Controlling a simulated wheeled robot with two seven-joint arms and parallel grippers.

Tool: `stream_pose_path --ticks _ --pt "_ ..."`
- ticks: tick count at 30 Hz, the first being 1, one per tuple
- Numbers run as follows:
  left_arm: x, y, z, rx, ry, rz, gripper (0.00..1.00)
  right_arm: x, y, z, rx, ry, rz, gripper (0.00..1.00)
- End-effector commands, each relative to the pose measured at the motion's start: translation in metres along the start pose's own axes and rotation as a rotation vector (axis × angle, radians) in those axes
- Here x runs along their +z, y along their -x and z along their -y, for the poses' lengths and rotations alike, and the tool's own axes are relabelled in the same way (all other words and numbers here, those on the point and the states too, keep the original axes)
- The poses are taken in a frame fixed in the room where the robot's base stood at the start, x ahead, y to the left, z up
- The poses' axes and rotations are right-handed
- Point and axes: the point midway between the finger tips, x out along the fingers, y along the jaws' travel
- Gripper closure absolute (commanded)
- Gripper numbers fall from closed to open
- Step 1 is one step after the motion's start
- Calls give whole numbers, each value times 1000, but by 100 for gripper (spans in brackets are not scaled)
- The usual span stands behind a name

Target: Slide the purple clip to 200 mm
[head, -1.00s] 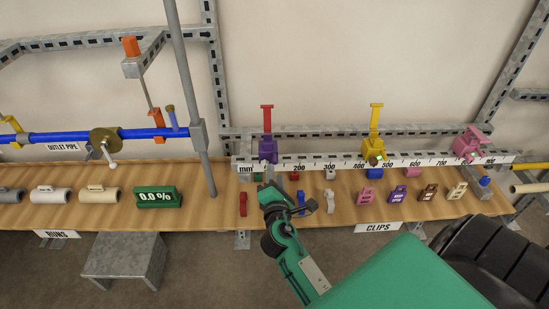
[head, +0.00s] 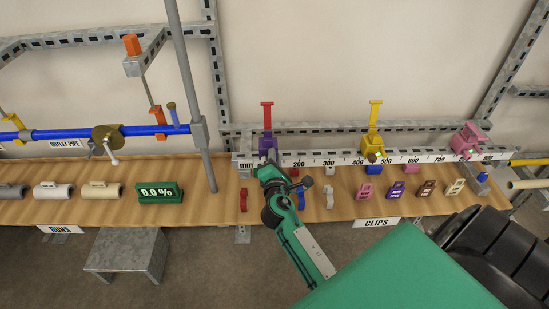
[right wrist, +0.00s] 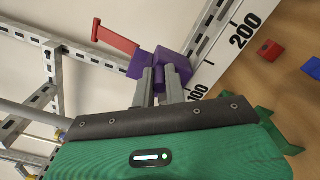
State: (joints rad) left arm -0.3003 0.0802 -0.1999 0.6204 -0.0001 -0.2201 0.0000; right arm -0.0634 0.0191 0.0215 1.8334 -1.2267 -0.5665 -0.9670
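The purple clip (head: 267,143) sits on the white ruler (head: 410,157) near the 100 mark, left of the 200 label, with a red handle standing up from it. My right gripper (head: 266,160) is right at the front of the clip. In the right wrist view the two grey fingertips (right wrist: 161,78) reach the purple clip (right wrist: 175,65), with a narrow strip of purple between them. Whether they press on it I cannot tell. The 100 label is partly hidden behind the gripper there. My left gripper is not in view.
A yellow clip (head: 373,143) and a pink clip (head: 467,140) are farther right on the ruler. Several small loose clips lie on the wooden shelf (head: 340,210) below. The ruler between the purple and yellow clips is clear. A grey post (head: 190,90) stands to the left.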

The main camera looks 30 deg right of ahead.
Motion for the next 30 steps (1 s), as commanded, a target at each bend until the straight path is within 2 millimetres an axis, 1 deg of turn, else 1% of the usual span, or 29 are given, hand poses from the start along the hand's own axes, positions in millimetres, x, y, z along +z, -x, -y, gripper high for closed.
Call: stream_pose_path --ticks 5,8,15,18,21,24,30 --pt "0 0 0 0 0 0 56 1 0 1 -1 1 0 100" --pt "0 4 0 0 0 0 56 12 0 8 -2 4 0 100" --pt "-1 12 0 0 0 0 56 65 1 44 -3 6 0 100" --pt "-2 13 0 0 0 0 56 83 1 57 -4 4 1 100" --pt "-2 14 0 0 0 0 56 95 0 65 -3 3 0 100" --pt "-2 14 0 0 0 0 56 100 0 68 -3 2 0 100" --pt "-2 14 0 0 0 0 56 100 0 68 -3 1 1 100"
